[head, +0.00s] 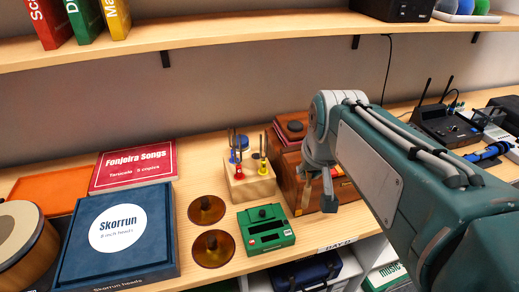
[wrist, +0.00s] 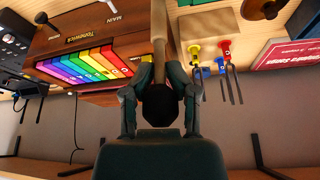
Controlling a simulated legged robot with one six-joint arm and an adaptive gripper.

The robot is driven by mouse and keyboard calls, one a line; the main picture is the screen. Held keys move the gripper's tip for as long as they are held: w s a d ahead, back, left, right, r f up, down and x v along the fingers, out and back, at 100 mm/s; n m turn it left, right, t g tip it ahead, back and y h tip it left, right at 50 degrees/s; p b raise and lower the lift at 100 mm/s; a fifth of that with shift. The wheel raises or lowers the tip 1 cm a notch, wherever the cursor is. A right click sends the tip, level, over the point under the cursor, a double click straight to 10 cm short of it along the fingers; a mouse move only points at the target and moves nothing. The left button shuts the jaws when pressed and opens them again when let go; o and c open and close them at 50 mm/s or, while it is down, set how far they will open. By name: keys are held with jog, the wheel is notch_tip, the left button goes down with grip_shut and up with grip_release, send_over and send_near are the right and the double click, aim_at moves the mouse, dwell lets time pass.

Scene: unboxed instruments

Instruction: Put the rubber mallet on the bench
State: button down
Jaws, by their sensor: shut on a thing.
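The rubber mallet shows in the wrist view with a dark round head (wrist: 160,105) and a tan wooden handle (wrist: 166,40). My gripper (wrist: 160,85) is shut on it, with a finger on each side. In the head view my gripper (head: 320,190) hangs in front of the wooden box with coloured keys, and the mallet is mostly hidden or too small to make out. The wooden bench (head: 184,215) runs along the wall below the shelf. I cannot tell whether the mallet touches anything below it.
A brown wooden box (wrist: 70,25) with rainbow keys stands close beside my gripper. Tuning forks stand in a wooden block (head: 250,183). A green box (head: 265,238), two bronze discs (head: 207,210) and a blue Skorrun box (head: 118,250) crowd the bench. An upper shelf (head: 190,38) hangs above.

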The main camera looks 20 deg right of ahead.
jog(key=shift+w+a+f, duration=0.45)
jog(key=shift+w+f, duration=1.65)
jog(key=shift+w, duration=0.05)
jog(key=shift+w+a+f, duration=0.45)
jog(key=shift+w+f, duration=1.7)
jog(key=shift+w, duration=0.05)
jog(key=shift+w+a+f, duration=0.45)
jog(key=shift+w+f, duration=1.65)
jog(key=shift+w, duration=0.05)
jog(key=c, duration=0.6)
grip_release()
jog(key=shift+f, duration=0.15)
jog(key=shift+c, duration=0.2)
